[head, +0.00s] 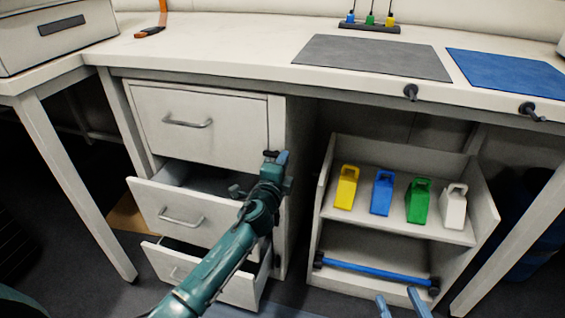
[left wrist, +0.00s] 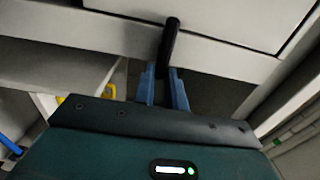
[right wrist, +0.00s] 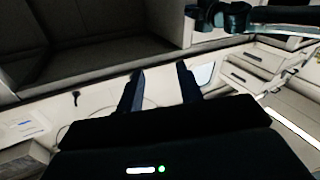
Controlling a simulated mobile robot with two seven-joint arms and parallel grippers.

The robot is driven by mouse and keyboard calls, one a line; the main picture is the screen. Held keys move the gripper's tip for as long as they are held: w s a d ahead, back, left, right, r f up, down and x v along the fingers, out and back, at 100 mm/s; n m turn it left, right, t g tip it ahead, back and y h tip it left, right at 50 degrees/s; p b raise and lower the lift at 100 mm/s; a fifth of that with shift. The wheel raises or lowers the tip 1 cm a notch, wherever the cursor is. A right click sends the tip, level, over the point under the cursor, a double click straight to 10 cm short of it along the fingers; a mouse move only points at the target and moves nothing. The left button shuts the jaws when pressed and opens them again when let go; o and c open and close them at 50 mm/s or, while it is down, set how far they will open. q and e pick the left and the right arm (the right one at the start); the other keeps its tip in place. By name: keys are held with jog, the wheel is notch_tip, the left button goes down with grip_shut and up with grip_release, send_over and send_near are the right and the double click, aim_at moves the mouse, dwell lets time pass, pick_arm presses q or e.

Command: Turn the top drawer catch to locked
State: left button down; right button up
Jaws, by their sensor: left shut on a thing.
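The top drawer (head: 198,125) is closed, with a bar handle on its front. Its black catch (head: 269,153) is at the right of the drawer's lower edge, mostly hidden by my gripper. In the left wrist view the catch (left wrist: 170,42) is a black lever, close to upright in the picture. My left gripper (head: 281,157) is shut on it, with its blue fingers (left wrist: 164,85) on either side of the lever's lower end. My right gripper (head: 402,302) is open and empty, low in front of the shelf unit; its parted fingers show in the right wrist view (right wrist: 159,85).
The middle drawer (head: 165,213) and bottom drawer (head: 160,262) stand pulled out below. A shelf unit (head: 484,200) at the right holds yellow, blue, green and white jugs and a blue bar (head: 375,270). Two dark knobs (head: 410,92) (head: 530,112) stick out from the worktop edge.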

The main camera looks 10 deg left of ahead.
pick_arm(q)
jog(key=c, duration=1.4)
grip_release()
jog(key=shift+c, duration=0.2)
jog(key=shift+s, duration=0.1)
jog(key=s+p, duration=0.2)
jog(key=s, duration=1.1)
jog(key=shift+a, duration=0.2)
pick_arm(e)
jog(key=shift+d+f+m+g+h, duration=0.15)
jog(key=shift+d+m+g+h, duration=0.3)
jog(key=shift+g, duration=0.25)
jog(key=shift+a, duration=0.1)
